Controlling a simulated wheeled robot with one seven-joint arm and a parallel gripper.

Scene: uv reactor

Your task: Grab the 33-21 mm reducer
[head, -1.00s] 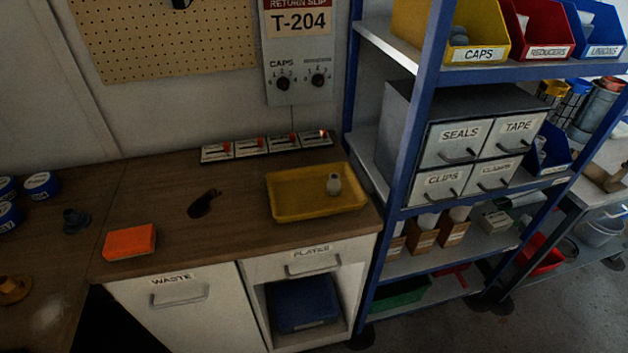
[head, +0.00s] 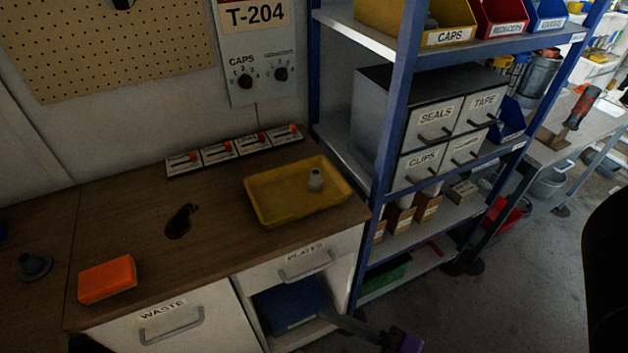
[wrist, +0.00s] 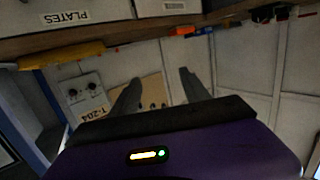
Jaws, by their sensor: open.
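The red bin labelled REDUCERS (head: 507,28) stands on the top shelf of the blue rack, between the CAPS bin and a blue bin. Its contents are mostly cut off or hidden in the head view. A small pale fitting (head: 316,179) stands upright in the yellow tray (head: 275,212) on the bench; I cannot tell its type or size. My gripper (wrist: 160,92) shows in the wrist view with its two fingers apart and nothing between them. In the head view, a purple part and a grey finger show at the bottom edge, in front of the bench cabinet.
An orange block (head: 107,279), a dark object (head: 180,220) and a dark grey fitting (head: 34,266) lie on the bench. A row of switches (head: 235,149) lines its back. The rack's blue post (head: 397,120) stands at the tray's right. Open floor lies right.

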